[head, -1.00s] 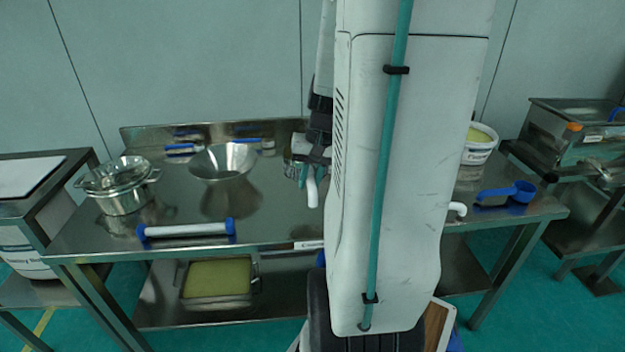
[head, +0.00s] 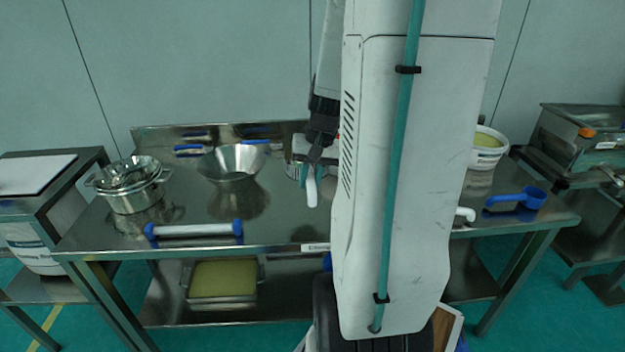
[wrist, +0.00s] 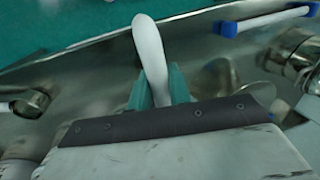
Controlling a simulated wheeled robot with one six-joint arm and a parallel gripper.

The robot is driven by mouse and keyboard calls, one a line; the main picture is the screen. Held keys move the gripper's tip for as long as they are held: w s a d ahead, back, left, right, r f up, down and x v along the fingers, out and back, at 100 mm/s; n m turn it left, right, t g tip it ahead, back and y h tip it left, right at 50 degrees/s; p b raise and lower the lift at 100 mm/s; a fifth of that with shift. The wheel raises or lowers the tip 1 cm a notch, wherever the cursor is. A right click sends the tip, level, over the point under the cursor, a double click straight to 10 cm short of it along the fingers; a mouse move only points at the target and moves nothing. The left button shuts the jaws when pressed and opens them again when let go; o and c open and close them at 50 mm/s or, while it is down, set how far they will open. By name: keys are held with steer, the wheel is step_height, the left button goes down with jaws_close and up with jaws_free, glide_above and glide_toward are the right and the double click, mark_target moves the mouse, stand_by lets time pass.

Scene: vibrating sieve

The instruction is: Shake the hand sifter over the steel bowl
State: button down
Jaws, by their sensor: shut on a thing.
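My gripper (head: 308,172) is over the middle of the steel table, partly hidden behind my arm in the head view. Its green fingers are shut on the white handle of the hand sifter (head: 311,190). The handle also shows between the fingers in the wrist view (wrist: 150,55). A bit of the sifter's metal body (head: 293,170) shows left of the gripper; the rest is hidden. The wide, flared steel bowl (head: 232,163) stands to the left of the sifter, apart from it in the head view.
Left on the table are a steel pot (head: 135,195) and a white bar with blue ends (head: 194,230). A white tub (head: 486,150) and blue scoop (head: 518,199) are at the right. Blue-handled tools (head: 190,149) lie behind the bowl. My arm hides the table's right-centre.

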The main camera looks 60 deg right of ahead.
steer(key=w+a, duration=0.1)
steer(key=w, duration=1.6)
steer(key=shift+w+a, duration=0.25)
steer(key=shift+w, duration=0.05)
stand_by(6.0)
